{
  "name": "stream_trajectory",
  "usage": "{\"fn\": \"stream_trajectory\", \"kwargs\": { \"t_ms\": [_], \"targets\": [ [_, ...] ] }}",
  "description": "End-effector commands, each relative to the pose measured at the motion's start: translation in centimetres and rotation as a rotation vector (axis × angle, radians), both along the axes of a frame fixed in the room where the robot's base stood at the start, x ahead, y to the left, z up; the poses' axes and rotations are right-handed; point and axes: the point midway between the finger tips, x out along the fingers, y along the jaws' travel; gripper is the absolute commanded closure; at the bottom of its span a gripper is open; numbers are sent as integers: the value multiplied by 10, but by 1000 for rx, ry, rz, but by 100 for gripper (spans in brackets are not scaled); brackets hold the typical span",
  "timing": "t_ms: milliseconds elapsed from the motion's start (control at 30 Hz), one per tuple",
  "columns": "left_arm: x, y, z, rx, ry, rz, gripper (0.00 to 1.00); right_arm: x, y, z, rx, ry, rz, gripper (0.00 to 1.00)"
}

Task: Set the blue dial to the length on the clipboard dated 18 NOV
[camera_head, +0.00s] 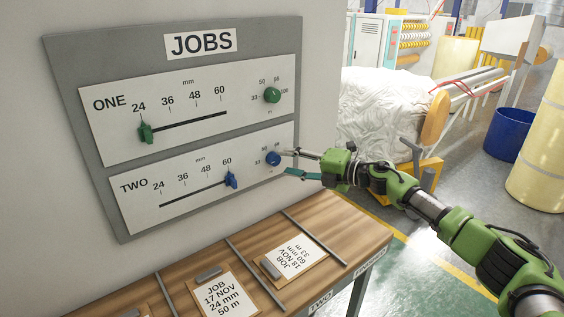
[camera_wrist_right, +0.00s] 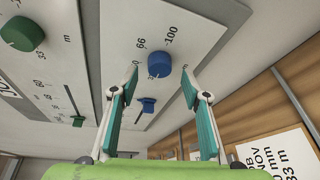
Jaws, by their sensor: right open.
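The blue dial (camera_head: 273,158) is on the TWO panel, right of its scale; its pointer setting is too small to tell. In the right wrist view the blue dial (camera_wrist_right: 159,64) lies just beyond and between my fingertips. My right gripper (camera_head: 287,163) is open at the dial, a finger to each side, with no clear contact; its teal-padded fingers also show in the wrist view (camera_wrist_right: 160,84). The clipboard dated 18 NOV (camera_head: 294,258) lies upside down on the wooden shelf and reads 60 mm, 33 m. My left gripper is not in view.
The blue slider (camera_head: 231,180) stands near 60 on TWO. Above, the green dial (camera_head: 272,95) and green slider (camera_head: 146,133), near 24, are on ONE. The 17 NOV clipboard (camera_head: 222,297) lies left on the wooden shelf (camera_head: 337,218). Metal divider rods cross the shelf.

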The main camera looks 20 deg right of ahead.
Motion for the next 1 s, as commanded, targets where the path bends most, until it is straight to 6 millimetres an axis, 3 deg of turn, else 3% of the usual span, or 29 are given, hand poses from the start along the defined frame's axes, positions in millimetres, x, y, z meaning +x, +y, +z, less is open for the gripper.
{"fn": "stream_trajectory", "kwargs": {
  "t_ms": [200,400,1000],
  "targets": [
    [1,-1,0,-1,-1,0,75,-37,-33,5,-4,2,-3,57],
    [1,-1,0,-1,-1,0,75,-58,-50,9,-3,2,-1,57],
    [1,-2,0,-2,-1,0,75,-64,-55,12,-2,1,0,57]
  ]
}}
